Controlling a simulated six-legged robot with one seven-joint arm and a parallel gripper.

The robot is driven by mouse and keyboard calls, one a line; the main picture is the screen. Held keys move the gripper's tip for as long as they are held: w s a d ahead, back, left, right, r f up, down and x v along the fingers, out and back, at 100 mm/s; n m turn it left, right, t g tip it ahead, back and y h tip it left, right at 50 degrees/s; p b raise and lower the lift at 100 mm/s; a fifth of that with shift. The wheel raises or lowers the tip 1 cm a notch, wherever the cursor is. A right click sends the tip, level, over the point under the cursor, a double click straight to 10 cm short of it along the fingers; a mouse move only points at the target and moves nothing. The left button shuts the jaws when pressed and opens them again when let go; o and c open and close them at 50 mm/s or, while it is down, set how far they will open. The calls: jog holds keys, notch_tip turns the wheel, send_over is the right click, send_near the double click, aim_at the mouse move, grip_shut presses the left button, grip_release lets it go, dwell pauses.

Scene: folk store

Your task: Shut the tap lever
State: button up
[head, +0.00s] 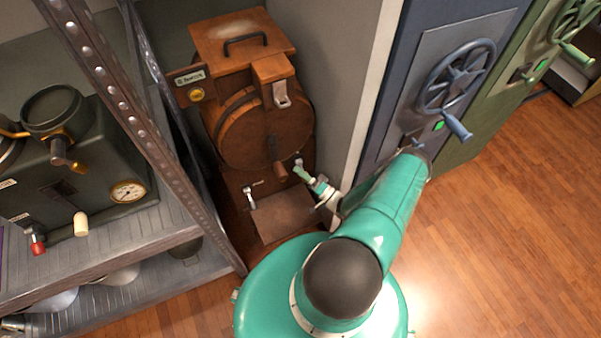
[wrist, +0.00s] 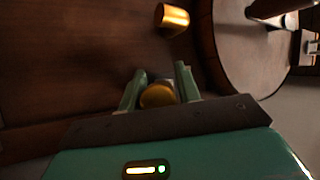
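A wooden barrel-shaped machine (head: 258,130) stands against the wall in the head view. A small metal tap-like fitting with a lever (head: 250,196) is low on its front, above a flat wooden base. My gripper (head: 301,169) is at the machine's lower right, to the right of that fitting. In the wrist view my gripper (wrist: 160,84) has its two green fingers apart, and a rounded brass piece (wrist: 158,95) shows between them. I cannot tell whether the fingers touch it, or whether it belongs to the tap lever. A separate brass cylinder (wrist: 172,17) shows beyond the fingers.
A metal shelf (head: 120,240) with a gauge-fitted machine (head: 75,165) is on the left. A blue safe door with a wheel (head: 455,78) is on the right. The wooden floor (head: 500,240) is clear.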

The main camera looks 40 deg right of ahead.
aim_at(301, 168)
grip_shut()
jog(key=shift+r+h, duration=0.1)
jog(key=shift+h, duration=0.2)
jog(key=shift+s+r+m+g+h, duration=0.2)
jog(key=shift+r+m+g+h, duration=0.1)
jog(key=shift+m+g, duration=0.5)
jog(key=g, duration=0.1)
jog(key=r+m+g, duration=0.1)
jog(key=g, duration=0.1)
jog(key=shift+r+h, duration=0.1)
jog(key=shift+h, duration=0.2)
jog(key=m+g, duration=0.1)
jog(key=r+g, duration=0.1)
jog(key=g, duration=0.1)
jog(key=shift+m, duration=0.4)
jog(key=shift+w+r+m+g, duration=0.1)
jog(key=shift+r+m+g, duration=0.25)
jog(key=shift+g, duration=0.65)
jog(key=shift+d, duration=0.1)
jog(key=shift+o, duration=0.9)
grip_release()
